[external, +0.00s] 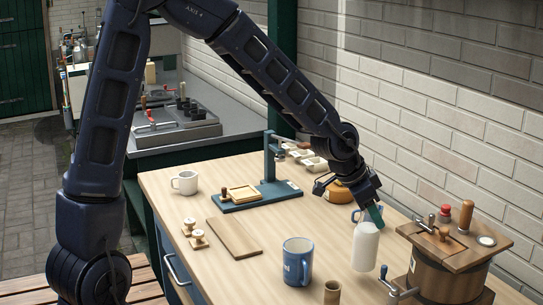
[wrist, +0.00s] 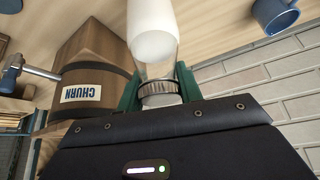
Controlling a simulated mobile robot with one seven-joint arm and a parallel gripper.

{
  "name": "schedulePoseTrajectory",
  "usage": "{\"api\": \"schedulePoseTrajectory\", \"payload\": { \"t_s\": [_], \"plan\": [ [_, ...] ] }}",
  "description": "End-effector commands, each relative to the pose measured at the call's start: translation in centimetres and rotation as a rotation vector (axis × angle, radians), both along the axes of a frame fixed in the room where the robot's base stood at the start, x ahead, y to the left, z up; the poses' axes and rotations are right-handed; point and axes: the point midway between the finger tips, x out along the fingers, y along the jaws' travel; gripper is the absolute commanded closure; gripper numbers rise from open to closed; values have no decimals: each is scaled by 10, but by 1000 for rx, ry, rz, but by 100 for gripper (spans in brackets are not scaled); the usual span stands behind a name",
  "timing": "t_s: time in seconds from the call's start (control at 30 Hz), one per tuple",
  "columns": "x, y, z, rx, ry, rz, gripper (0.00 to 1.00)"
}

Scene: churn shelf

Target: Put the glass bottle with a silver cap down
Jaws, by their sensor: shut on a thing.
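The glass bottle (external: 366,247) looks milky white and stands upright below my gripper, near the right side of the wooden table. In the wrist view the bottle (wrist: 152,38) points away from the camera, with its silver cap (wrist: 160,100) at the near end. My gripper (external: 372,215) is shut on the neck and cap end, with a green finger on each side; the jaws also show in the wrist view (wrist: 160,88). I cannot tell whether the bottle's base touches the table (external: 325,225).
A wooden churn (external: 440,268) with a crank stands close to the right of the bottle. A blue mug (external: 298,262) is to the left, a brown cup (external: 332,292) in front. Another blue mug (wrist: 275,14) sits behind the bottle. A brick wall (external: 450,140) bounds the back.

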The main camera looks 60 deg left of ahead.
Motion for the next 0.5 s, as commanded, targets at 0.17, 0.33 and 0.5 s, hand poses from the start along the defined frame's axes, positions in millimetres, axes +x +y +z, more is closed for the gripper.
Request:
{"api": "schedulePoseTrajectory", "payload": {
  "t_s": [0.17, 0.33, 0.5],
  "plan": [
    [0, 0, -21, 0, 2, -1, 100],
    [0, -1, -38, 0, 0, -1, 100],
    [0, 0, -39, 0, -1, -1, 100]
  ]
}}
